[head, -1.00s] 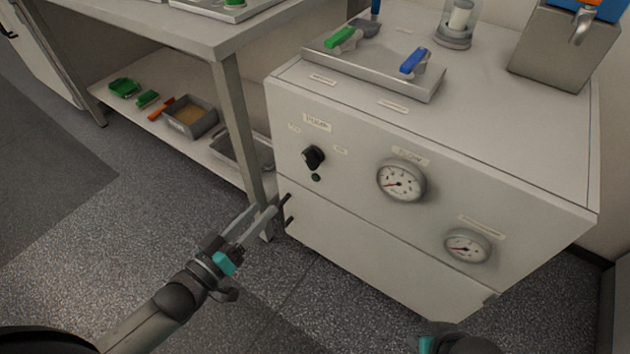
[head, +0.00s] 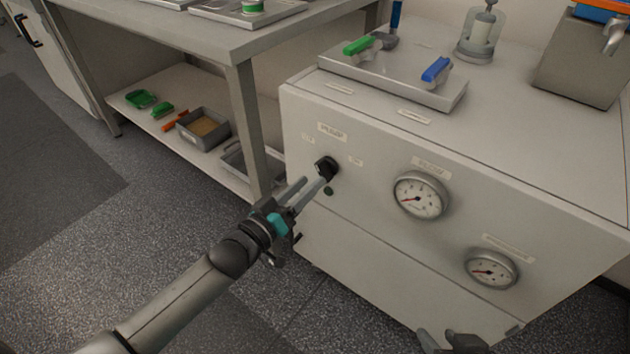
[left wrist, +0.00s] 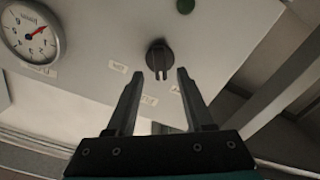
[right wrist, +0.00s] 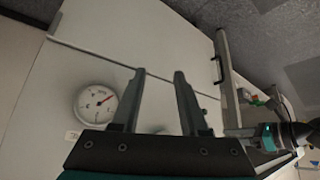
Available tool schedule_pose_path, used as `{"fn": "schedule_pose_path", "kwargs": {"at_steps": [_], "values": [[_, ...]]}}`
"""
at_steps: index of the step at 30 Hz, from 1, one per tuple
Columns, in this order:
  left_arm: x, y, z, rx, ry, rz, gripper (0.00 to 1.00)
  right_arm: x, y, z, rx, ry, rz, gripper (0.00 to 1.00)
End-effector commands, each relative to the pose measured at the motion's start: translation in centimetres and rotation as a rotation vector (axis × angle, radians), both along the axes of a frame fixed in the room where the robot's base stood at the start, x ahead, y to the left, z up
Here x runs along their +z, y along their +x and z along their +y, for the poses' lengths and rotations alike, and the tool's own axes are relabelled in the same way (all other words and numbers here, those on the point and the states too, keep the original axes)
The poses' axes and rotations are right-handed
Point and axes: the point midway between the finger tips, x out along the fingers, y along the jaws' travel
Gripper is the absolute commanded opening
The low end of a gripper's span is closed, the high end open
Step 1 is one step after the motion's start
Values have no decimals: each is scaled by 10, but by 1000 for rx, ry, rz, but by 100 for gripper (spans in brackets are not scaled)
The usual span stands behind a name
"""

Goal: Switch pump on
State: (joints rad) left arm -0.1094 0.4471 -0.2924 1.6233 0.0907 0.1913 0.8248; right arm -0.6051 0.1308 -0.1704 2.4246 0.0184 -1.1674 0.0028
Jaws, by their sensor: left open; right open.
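The black pump knob (head: 326,166) sits on the front panel of the white cabinet, under a label reading PUMP (head: 332,132). A small dark green round lamp (head: 328,191) is just below it. My left gripper (head: 317,182) is open, its fingertips close to the knob. In the left wrist view the knob (left wrist: 159,58) lies between and just beyond the open fingertips (left wrist: 160,76); I cannot tell whether they touch it. My right gripper (head: 450,341) is at the bottom edge, low before the cabinet. In the right wrist view it (right wrist: 158,76) is open and empty.
A flow gauge (head: 421,194) and a second gauge (head: 491,268) stick out of the panel to the right of the knob. A tray (head: 400,80) with green and blue valve handles is on top. A workbench leg (head: 250,135) stands close left of the cabinet.

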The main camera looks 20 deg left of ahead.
Motion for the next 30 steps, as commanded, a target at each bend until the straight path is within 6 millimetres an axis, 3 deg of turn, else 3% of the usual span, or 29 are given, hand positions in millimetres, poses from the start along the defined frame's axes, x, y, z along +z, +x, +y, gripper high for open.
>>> {"fn": "schedule_pose_path", "kwargs": {"at_steps": [12, 26, 30], "values": [[-1, 25, -9, 0, 0, -1, 52, -3, 19, 27, 33, 89, -187, 44], [0, 29, -11, 0, 0, 1, 52, -1, 22, 31, 38, 108, -225, 44], [0, 29, -11, -1, 0, 1, 40, -1, 22, 31, 38, 108, -224, 44]]}}
